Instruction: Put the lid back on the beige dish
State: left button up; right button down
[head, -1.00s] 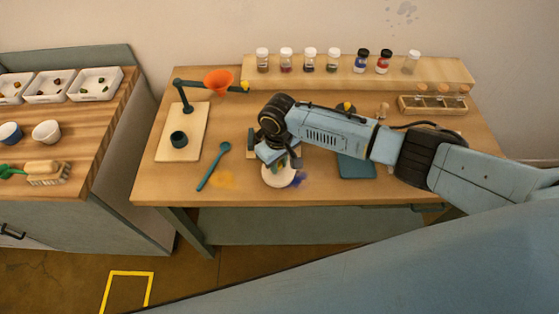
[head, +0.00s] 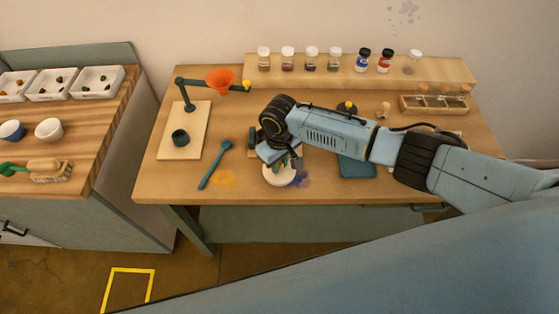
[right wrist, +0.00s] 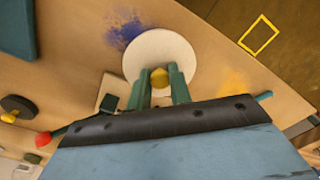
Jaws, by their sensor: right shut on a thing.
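My right gripper (head: 284,164) points down over a round beige disc (head: 279,176) near the front edge of the table. The lid looks level. It hides what is under it, so I cannot tell whether it rests on the beige dish or on the table. My left gripper is not in view.
A purple powder stain (head: 301,179) and an orange one (head: 223,178) flank the disc. A teal spoon (head: 215,165) lies to the left, a teal slab (head: 356,166) to the right. A dark lidded pot (head: 347,107) stands behind my arm. Jars line the back shelf (head: 440,70).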

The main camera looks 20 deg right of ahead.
jog(key=shift+p, duration=0.3)
dwell(0.4)
dwell(0.3)
jog(key=c, duration=0.7)
grip_release()
jog(key=shift+r, duration=0.1)
notch_tip(320, 180, up, 3)
jog(key=p, duration=0.3)
jog(key=shift+f, duration=0.2)
jog(key=shift+r+p, duration=0.6)
jog(key=shift+r, duration=1.55)
